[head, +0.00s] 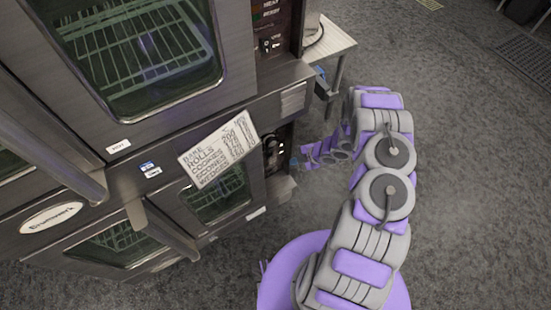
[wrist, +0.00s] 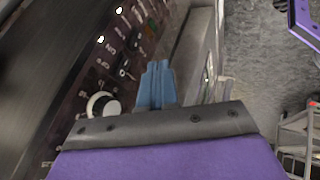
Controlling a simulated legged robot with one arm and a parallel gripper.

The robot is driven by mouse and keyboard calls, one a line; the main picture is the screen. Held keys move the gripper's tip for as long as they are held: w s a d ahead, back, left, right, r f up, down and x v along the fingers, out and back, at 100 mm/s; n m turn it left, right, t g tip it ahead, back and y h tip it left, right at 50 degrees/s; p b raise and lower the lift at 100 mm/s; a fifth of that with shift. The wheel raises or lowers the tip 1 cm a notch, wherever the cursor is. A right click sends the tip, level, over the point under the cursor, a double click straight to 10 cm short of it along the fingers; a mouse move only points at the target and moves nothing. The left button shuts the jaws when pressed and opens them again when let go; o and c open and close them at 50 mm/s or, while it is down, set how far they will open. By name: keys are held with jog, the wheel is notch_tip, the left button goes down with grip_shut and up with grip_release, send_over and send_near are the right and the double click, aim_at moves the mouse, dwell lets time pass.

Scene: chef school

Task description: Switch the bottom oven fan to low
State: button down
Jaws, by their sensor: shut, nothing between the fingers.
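The bottom oven (head: 215,200) stands at the left in the head view, with its dark control panel (head: 272,150) on its right side. In the wrist view the panel (wrist: 85,75) runs diagonally along the left, with a round silver-and-black knob (wrist: 103,106) and small black switches (wrist: 126,72) further up. Lit white dots show beside them. The labels are too blurred to tell which switch is the fan. My gripper (wrist: 157,66) has its blue fingers together and empty, to the right of the switches. I cannot tell whether it touches the panel. In the head view my gripper (head: 294,162) is small beside the panel.
The top oven (head: 150,50) sits above, and a paper sign (head: 218,148) with baking times hangs over the lower doors. Door handles (head: 165,232) stick out. A small table (head: 330,42) stands behind the ovens. The grey floor (head: 470,180) at the right is clear.

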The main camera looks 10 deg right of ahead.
aim_at(270, 158)
jog(key=shift+a+f, duration=0.1)
jog(key=shift+a, duration=0.05)
jog(key=w+a+f+b, duration=0.4)
jog(key=w+a+f, duration=0.2)
jog(key=w+f, duration=0.1)
jog(key=shift+a, duration=0.25)
dwell(0.5)
